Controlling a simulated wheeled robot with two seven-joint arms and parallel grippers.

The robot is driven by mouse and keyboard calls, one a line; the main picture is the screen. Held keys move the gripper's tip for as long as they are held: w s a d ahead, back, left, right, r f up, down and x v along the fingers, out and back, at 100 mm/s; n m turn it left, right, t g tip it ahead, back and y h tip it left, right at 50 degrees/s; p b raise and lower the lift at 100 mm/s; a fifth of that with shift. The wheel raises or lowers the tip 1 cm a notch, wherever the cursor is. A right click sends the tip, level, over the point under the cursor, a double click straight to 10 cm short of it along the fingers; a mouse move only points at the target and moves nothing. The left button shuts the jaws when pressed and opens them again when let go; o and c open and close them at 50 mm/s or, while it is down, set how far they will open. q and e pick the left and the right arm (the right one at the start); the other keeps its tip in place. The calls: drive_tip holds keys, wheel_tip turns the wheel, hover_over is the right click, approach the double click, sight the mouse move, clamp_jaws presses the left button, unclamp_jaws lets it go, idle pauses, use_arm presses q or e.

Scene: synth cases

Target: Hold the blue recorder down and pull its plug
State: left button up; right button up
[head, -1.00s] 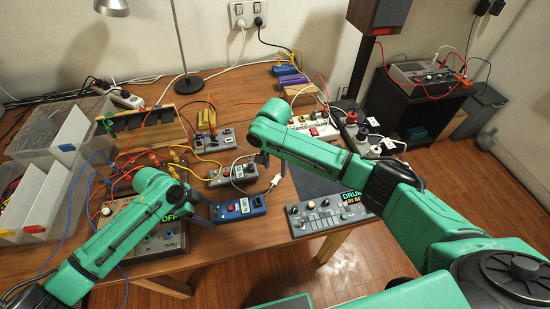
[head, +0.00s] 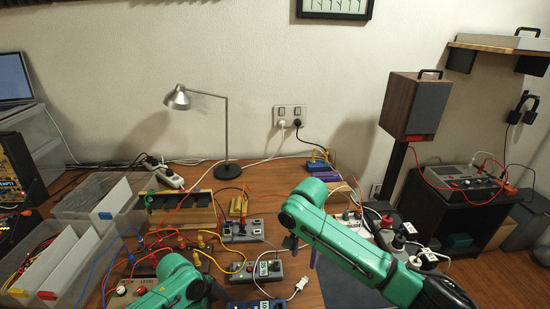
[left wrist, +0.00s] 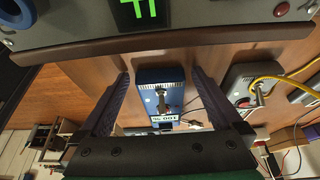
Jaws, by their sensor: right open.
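The blue recorder (head: 258,304) is cut off by the bottom edge of the head view. In the left wrist view it lies whole (left wrist: 150,76) between the two dark fingers of my left gripper (left wrist: 160,76), which is open with a gap on each side. A white plug (head: 300,284) with a white cord lies at the recorder's far right; I cannot tell whether it is seated in a socket. My right gripper (head: 301,248) is open just beyond the plug, fingers pointing down, apart from it.
A grey box (head: 268,270) with a white label sits just behind the recorder, another (head: 241,231) farther back. Several red, yellow and blue cables cross the left side. A lamp (head: 227,168) stands at the back.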

use_arm(q)
drive_tip(key=v, duration=1.2)
drive_tip(key=shift+r, duration=0.1)
wheel_tip(320, 180, up, 10)
drive_tip(key=p, duration=1.1)
